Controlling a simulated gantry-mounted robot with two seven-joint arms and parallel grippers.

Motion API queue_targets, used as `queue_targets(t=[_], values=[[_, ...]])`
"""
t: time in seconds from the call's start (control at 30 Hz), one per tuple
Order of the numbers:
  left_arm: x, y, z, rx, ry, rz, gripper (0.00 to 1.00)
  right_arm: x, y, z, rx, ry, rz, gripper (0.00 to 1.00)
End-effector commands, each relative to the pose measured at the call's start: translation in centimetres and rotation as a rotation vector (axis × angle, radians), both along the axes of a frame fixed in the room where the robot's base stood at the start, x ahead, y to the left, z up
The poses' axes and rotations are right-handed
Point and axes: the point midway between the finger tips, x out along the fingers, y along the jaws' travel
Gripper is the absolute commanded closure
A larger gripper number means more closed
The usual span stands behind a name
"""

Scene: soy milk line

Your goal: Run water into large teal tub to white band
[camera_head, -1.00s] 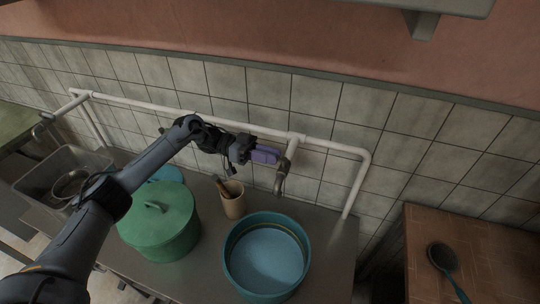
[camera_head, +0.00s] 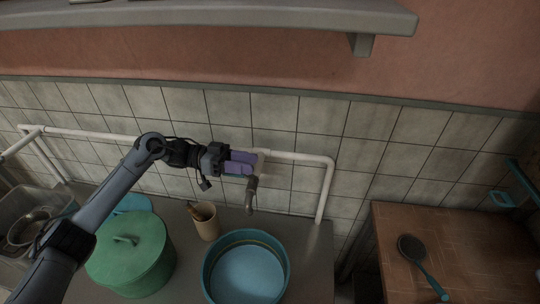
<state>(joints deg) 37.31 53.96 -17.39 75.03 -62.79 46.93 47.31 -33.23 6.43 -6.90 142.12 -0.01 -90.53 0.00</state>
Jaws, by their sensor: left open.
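The large teal tub (camera_head: 246,270) stands on the metal counter below the tap. Its inside is light blue, with a thin pale yellowish line near the rim. I cannot tell whether water is in it, and no stream shows. The dark metal tap (camera_head: 251,195) hangs from the white pipe with its spout over the tub's back part. My left gripper (camera_head: 252,165), with purple fingers, is open at the top of the tap. The fingers hide the tap's upper part, and a bit of teal shows below them. I cannot tell whether they touch it. My right gripper is not in view.
A green lidded pot (camera_head: 130,262) stands left of the tub under my left arm. A tan cup (camera_head: 206,226) with utensils stands behind the tub. A white pipe (camera_head: 300,157) runs along the tiled wall.

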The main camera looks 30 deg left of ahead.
Motion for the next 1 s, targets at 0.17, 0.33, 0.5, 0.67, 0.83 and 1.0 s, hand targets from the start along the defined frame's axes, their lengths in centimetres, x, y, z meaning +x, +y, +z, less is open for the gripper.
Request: queue_targets(t=[0.17, 0.33, 0.5, 0.67, 0.83, 1.0], values=[[0.0, -3.5, 2.2, -0.002, -0.002, -0.003, 0.57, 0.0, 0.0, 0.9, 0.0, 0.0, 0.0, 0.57], [0.1, -5.9, 3.7, -0.001, -0.003, -0.001, 0.57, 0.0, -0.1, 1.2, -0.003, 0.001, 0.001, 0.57], [0.2, -7.4, 4.5, -0.001, 0.0, -0.001, 0.57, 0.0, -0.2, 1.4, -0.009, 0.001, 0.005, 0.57], [0.2, -8.0, 4.8, 0.0, -0.001, 0.001, 0.57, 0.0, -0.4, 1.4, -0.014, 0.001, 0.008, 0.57], [0.2, -8.1, 4.8, -0.001, 0.0, 0.002, 0.57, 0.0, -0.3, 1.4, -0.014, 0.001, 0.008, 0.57], [0.2, -8.0, 4.8, -0.001, 0.0, 0.002, 0.57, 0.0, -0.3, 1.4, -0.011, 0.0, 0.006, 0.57]])
